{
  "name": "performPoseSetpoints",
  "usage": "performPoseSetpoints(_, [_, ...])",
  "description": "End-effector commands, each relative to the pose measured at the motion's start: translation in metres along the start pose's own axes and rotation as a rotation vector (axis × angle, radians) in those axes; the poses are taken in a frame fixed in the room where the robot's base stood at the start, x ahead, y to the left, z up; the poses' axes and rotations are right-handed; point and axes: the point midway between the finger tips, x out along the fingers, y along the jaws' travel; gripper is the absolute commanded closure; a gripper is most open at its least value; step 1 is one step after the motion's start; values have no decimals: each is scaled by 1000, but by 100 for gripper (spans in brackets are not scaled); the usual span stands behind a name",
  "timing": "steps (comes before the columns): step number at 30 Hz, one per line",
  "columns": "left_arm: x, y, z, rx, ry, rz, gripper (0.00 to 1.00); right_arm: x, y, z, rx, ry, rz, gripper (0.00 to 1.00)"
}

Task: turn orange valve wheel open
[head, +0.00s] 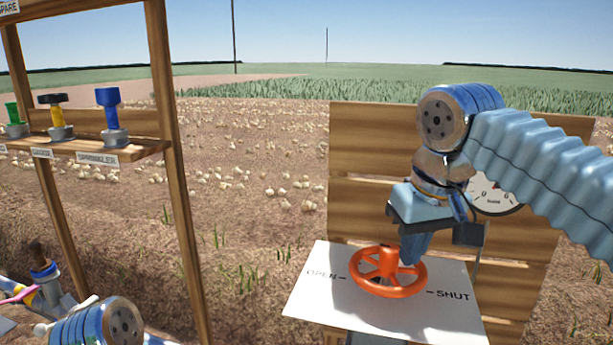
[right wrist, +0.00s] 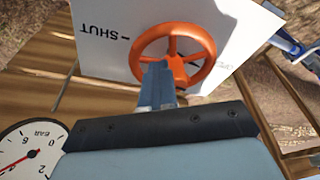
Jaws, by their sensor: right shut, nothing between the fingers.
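The orange valve wheel (head: 388,289) lies over a white plate (head: 310,298) marked OPEN on the left and SHUT on the right. My right gripper (head: 411,257) points down at the right part of the wheel, its fingers together and empty. In the right wrist view the fingertips (right wrist: 158,68) overlap the rim and end by the hub of the wheel (right wrist: 205,68). I cannot tell whether they touch it. My left gripper does not show; only part of my left arm shows at the lower left.
A round BAR gauge (head: 497,197) is on the wooden boards (head: 370,140) behind my right arm; it also shows in the right wrist view (right wrist: 28,148). A wooden shelf (head: 130,150) at the left holds several coloured fittings. Soil with onions lies beyond.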

Motion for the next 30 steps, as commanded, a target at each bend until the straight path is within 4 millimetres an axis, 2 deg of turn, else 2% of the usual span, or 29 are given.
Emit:
performPoseSetpoints(11, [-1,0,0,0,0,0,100,-7,2,5,-2,5,-3,100])
performPoseSetpoints(22, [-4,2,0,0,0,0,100,-52,2,-7,-2,3,-2,100])
performPoseSetpoints(30, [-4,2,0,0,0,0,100,-60,2,-8,-2,1,-2,100])
